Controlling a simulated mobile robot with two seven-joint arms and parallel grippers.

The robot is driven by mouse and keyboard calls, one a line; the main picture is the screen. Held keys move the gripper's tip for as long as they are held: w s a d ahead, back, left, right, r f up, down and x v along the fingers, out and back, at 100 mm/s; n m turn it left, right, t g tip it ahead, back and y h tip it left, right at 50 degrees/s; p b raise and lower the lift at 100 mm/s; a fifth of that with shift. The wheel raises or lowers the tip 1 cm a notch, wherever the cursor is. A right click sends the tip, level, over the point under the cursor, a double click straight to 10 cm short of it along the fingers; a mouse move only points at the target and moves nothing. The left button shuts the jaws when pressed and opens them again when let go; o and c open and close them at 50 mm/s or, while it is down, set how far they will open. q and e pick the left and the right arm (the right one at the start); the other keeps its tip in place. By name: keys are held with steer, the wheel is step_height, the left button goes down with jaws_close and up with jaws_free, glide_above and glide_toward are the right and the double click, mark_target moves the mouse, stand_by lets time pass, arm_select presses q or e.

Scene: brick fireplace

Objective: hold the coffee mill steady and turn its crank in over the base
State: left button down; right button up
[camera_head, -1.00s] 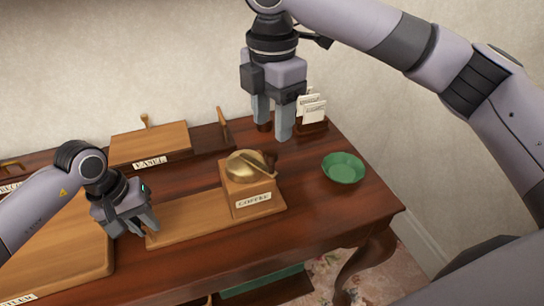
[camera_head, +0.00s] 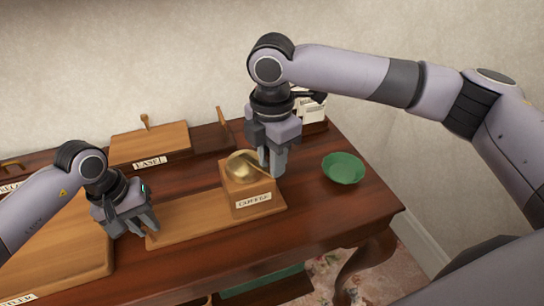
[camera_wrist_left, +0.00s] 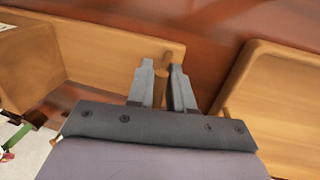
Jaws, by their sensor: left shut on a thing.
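The coffee mill (camera_head: 252,198) is a wooden box labelled COFFEE with a brass dome on top. It stands on the right part of a flat wooden base (camera_head: 190,218). Its crank (camera_head: 254,165) reaches from the dome toward the right, and its knob end is hidden by my right gripper (camera_head: 272,172). The right fingers are down at the mill's right side; whether they are closed on the knob is unclear. My left gripper (camera_head: 147,232) is at the base's left end.
A green bowl (camera_head: 343,168) stands to the right of the mill. A box labelled EASEL (camera_head: 150,142) is behind, and a large wooden board (camera_head: 72,255) lies at the left. A card holder (camera_head: 313,112) is at the back right. The table's front right is clear.

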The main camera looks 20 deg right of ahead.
jaws_close()
steer(key=shift+a, duration=0.15)
